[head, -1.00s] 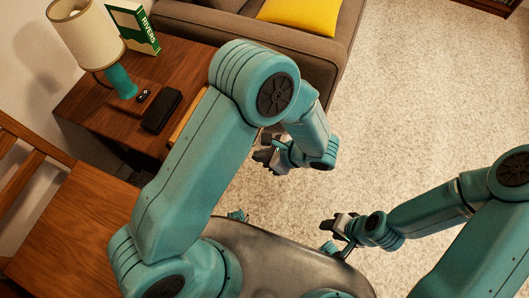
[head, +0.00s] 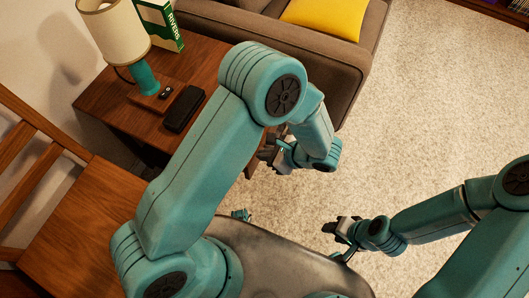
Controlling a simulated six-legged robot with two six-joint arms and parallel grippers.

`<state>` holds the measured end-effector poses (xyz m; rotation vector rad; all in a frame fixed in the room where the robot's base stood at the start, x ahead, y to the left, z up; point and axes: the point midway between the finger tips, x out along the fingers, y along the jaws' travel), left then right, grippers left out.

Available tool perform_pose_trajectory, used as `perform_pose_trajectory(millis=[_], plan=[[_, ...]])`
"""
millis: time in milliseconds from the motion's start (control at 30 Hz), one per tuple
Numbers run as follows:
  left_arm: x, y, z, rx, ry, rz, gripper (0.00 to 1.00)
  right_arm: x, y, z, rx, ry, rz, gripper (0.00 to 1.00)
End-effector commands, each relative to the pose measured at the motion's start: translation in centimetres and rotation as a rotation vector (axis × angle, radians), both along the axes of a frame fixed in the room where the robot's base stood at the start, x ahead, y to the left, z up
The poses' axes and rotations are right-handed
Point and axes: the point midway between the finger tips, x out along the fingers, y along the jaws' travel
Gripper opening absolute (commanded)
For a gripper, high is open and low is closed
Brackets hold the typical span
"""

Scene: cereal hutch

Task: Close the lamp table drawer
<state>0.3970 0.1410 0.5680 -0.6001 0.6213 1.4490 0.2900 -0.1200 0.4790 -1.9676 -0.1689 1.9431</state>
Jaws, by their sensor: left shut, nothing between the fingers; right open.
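The lamp table (head: 130,118) is a brown wooden table at the upper left. My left upper arm crosses in front of its right side, so I cannot see the drawer clearly or tell how far it stands out. A narrow brown wooden piece (head: 250,166) shows just beyond that arm; I cannot tell whether it is drawer front or table leg. My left gripper (head: 267,152) is shut and empty, beside this wooden piece; contact is unclear. My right gripper (head: 330,228) is open and empty over the carpet, well away from the table.
A brown sofa (head: 335,60) with a yellow cushion (head: 325,16) is behind. A wooden chair (head: 85,215) is at lower left. Carpet at right is clear.

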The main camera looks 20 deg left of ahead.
Motion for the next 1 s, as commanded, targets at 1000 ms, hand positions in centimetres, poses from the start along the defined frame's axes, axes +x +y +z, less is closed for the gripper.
perform_pose_trajectory(millis=[1000], plan=[[0.5,16.8,-0.1,0.0,-0.001,0.005,0.0,0.0,0.0,-3.6,0.0,0.0,0.0,0.43]])
